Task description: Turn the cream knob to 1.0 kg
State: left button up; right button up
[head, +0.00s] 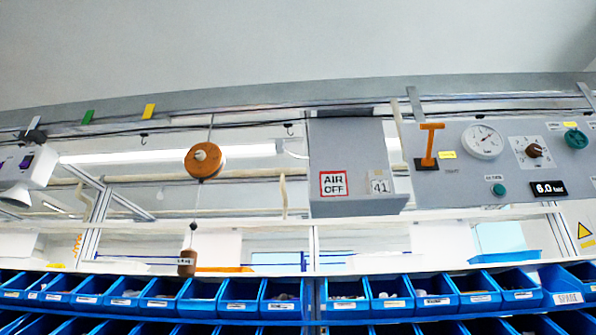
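A small cream knob (200,154) sits at the middle of a round orange balancer (208,171), left of the picture's middle. The balancer hangs from the overhead rail. A cord runs down from it to a brown cylinder (187,265) with a small label. The knob's setting and any scale marks around it are too small to read. Neither of my grippers shows in the head view.
A grey box (350,150) marked "AIR OFF" hangs right of the balancer. Blue bins (240,301) line the bottom.

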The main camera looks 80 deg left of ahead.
aim_at(200, 155)
jog(key=u, duration=2.15)
jog(key=k+j+u, duration=0.1)
jog(key=k+u, duration=0.3)
jog(key=k+j+u, duration=0.15)
jog(key=u, duration=0.3)
jog(key=k, duration=0.2)
jog(key=i+l, duration=0.15)
jog(key=l, duration=0.2)
jog(key=i+l+u, duration=0.1)
jog(key=l, duration=0.25)
jog(key=i+l, duration=0.4)
jog(key=l, duration=0.3)
jog(key=j+u, duration=0.05)
